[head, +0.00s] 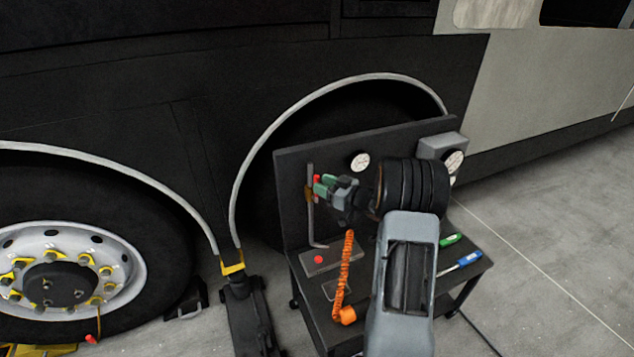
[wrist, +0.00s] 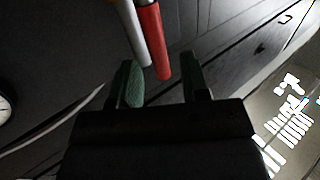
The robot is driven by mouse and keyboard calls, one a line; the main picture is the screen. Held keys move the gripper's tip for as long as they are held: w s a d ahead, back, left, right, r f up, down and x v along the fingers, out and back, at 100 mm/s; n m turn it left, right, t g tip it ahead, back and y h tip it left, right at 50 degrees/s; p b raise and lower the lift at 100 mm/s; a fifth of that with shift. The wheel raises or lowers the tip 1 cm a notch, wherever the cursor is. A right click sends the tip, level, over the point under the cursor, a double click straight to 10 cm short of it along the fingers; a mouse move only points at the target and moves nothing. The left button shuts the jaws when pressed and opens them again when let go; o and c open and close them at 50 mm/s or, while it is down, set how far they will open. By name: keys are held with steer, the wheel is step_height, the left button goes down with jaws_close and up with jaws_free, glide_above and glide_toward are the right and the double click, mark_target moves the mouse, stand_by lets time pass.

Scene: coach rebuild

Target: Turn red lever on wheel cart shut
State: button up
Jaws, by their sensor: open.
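The red lever (head: 317,180) is on the upright grey pipe (head: 310,217) on the wheel cart's back panel (head: 292,180), by a brass-coloured fitting. In the head view only a small bit of red shows beside my gripper (head: 326,185). In the wrist view the red lever (wrist: 152,38) runs alongside the grey pipe (wrist: 133,35), roughly parallel to it. My gripper (wrist: 164,82) is open, with its green finger pads on either side of the lever's end. Gaps show between lever and pads. The lever's pivot is out of the wrist view.
The cart's top (head: 455,275) holds an orange coiled hose (head: 345,270), a green-handled tool (head: 450,239) and a blue-handled screwdriver (head: 468,259). Gauges (head: 360,161) sit on the panel. A jack (head: 245,305) stands left of the cart, by the coach wheel (head: 60,270).

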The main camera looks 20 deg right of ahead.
steer(key=shift+x, duration=1.4)
jaws_close()
